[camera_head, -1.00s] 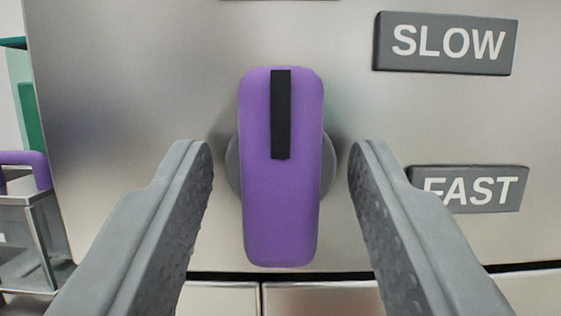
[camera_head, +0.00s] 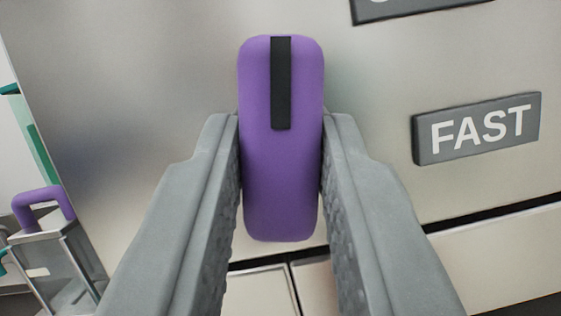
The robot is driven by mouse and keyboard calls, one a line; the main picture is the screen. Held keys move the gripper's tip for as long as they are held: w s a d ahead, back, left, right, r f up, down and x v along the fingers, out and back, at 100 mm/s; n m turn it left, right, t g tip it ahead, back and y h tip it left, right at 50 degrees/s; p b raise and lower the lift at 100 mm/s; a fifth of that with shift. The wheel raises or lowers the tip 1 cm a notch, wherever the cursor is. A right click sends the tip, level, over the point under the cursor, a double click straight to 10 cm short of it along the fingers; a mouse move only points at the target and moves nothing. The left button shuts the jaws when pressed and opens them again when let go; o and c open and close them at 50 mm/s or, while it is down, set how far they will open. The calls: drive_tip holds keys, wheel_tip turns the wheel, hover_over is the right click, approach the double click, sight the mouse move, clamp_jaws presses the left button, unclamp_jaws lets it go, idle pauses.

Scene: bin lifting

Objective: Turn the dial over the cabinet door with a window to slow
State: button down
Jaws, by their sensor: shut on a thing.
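The purple dial (camera_head: 281,190) stands out from the metal panel in the middle of the view. Its black marker stripe (camera_head: 281,83) points straight up in the picture. My gripper (camera_head: 281,150) is shut on the dial, one finger on each side. The FAST label (camera_head: 476,128) is on the panel to the right of the dial. The label above it, at the top edge, is mostly cut off (camera_head: 400,8); it read SLOW in the earlier frame. The panel and labels appear tilted in the picture. The cabinet door with a window is not visible.
A dark gap (camera_head: 500,215) runs below the panel, with pale fronts (camera_head: 500,258) under it. At the left edge is a metal and clear container with a purple handle (camera_head: 45,207). The panel (camera_head: 160,90) around the dial is clear.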

drive_tip(key=m+h, duration=0.1)
drive_tip(key=m, duration=0.2)
drive_tip(key=m+g+h, duration=0.1)
drive_tip(key=m, duration=0.2)
drive_tip(key=shift+a+h, duration=0.1)
drive_tip(key=shift+h, duration=0.3)
drive_tip(key=shift+m+g+h, duration=0.6)
drive_tip(key=shift+m+g, duration=0.1)
drive_tip(key=shift+m, duration=1.3)
drive_tip(key=c, duration=1.2)
unclamp_jaws()
drive_tip(key=shift+c, duration=0.2)
drive_tip(key=v, duration=1.7)
drive_tip(key=shift+s+a, duration=0.15)
drive_tip(key=shift+a, duration=0.05)
